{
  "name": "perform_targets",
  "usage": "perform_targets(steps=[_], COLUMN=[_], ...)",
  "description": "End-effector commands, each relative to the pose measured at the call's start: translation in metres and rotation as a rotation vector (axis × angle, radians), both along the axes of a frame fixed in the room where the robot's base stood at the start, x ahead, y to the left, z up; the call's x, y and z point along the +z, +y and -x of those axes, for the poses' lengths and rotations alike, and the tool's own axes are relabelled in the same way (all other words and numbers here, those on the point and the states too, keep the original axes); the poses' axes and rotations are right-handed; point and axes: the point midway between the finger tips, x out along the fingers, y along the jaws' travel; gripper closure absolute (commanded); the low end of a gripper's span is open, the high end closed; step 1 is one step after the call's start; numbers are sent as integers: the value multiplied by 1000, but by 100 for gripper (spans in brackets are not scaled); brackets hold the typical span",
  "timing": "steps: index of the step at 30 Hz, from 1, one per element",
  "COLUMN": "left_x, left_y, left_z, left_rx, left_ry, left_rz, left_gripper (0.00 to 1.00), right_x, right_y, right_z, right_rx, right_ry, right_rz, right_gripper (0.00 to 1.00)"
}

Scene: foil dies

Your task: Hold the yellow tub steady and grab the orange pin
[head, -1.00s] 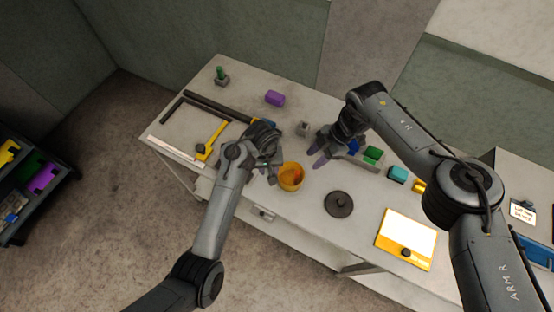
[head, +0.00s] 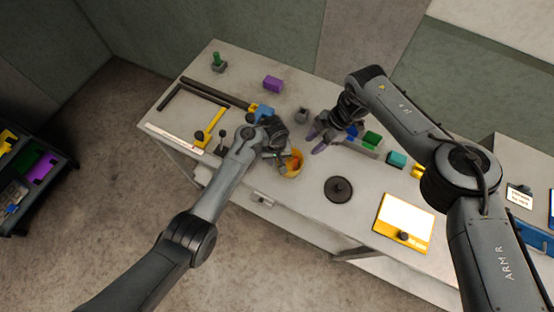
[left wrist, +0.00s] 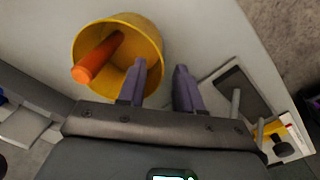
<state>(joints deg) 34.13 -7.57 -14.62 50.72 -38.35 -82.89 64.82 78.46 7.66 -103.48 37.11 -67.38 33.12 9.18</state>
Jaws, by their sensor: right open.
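The yellow tub (head: 296,172) stands on the table in the head view, and it fills the upper left of the left wrist view (left wrist: 150,45). The orange pin (left wrist: 98,57) leans inside it, its near end at the rim. My left gripper (left wrist: 160,66) is open at the tub's side. One purple finger overlaps the tub's wall and the other is outside, with a clear gap between them; I cannot tell whether either touches. My right gripper (head: 314,141) is open and empty, behind and to the right of the tub.
A dark round disc (head: 338,189) lies right of the tub. Dark bars and a yellow tool (head: 212,124) lie left.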

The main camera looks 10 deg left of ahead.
Motion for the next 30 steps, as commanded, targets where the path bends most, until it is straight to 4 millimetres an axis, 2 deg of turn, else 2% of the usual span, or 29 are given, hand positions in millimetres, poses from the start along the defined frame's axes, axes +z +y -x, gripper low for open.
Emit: perform_targets(steps=[6, 16, 23, 30], left_x=[-14, -16, -16, -16], left_y=[1, 0, 0, 0], left_z=[-1, 0, 0, 0], left_rx=[0, 0, 0, 0], left_ry=[-1, -2, -1, -1], left_rz=[-1, -1, -1, -1], left_gripper=[65, 65, 99, 100], right_x=[0, 0, 0, 0], right_y=[0, 0, 0, 0], right_z=[0, 0, 0, 0], right_rx=[0, 0, 0, 0], right_ry=[0, 0, 0, 0], right_rz=[0, 0, 0, 0], right_gripper=[57, 57, 57, 57])
